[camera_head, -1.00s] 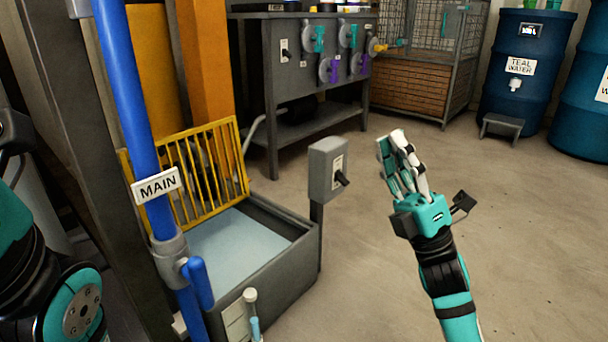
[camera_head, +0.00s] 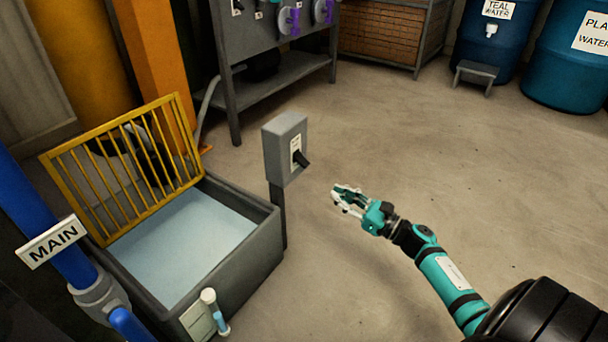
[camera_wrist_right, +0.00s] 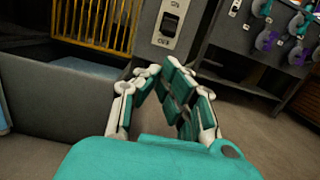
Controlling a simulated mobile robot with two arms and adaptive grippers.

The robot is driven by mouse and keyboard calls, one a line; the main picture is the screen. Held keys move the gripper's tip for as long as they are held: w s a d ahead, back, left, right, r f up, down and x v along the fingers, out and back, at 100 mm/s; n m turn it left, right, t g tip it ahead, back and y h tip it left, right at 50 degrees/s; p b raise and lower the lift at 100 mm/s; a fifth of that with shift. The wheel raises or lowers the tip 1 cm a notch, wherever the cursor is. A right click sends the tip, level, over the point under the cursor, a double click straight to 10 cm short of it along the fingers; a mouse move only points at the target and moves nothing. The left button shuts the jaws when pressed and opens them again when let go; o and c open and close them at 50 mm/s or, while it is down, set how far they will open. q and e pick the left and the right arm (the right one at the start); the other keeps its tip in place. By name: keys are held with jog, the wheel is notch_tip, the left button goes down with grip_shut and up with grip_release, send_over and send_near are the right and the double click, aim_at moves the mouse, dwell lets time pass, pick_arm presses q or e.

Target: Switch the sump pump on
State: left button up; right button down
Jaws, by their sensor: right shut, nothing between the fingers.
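A grey switch box (camera_head: 285,148) stands on a post at the right corner of the sump. Its pale plate carries a dark lever (camera_head: 302,159) that points outward and down in the head view. The plate also shows in the right wrist view (camera_wrist_right: 168,23), beyond my fingertips, with lettering above and below the lever. My right gripper (camera_head: 340,197) is shut and empty, to the right of the box and a little lower in the picture, apart from the lever. The sump (camera_head: 262,250) holds pale blue water. My left gripper is out of view.
A yellow grate (camera_head: 122,165) stands raised at the sump's back. A blue pipe with a MAIN sign (camera_head: 50,240) is at the left. A valve bench (camera_head: 285,80) and blue barrels (camera_head: 566,70) stand behind. The floor at the right is clear.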

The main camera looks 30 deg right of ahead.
jog(key=b, duration=0.4)
send_near(295, 169)
jog(key=x, duration=0.5)
jog(key=shift+f, duration=0.15)
jog(key=shift+w+a, duration=0.15)
jog(key=shift+w, duration=0.35)
jog(key=shift+r+p, duration=0.4)
jog(key=shift+p, duration=0.2)
jog(key=shift+s+f+g+p, duration=0.1)
jog(key=shift+s+g+p, duration=0.05)
jog(key=shift+g+p, duration=0.2)
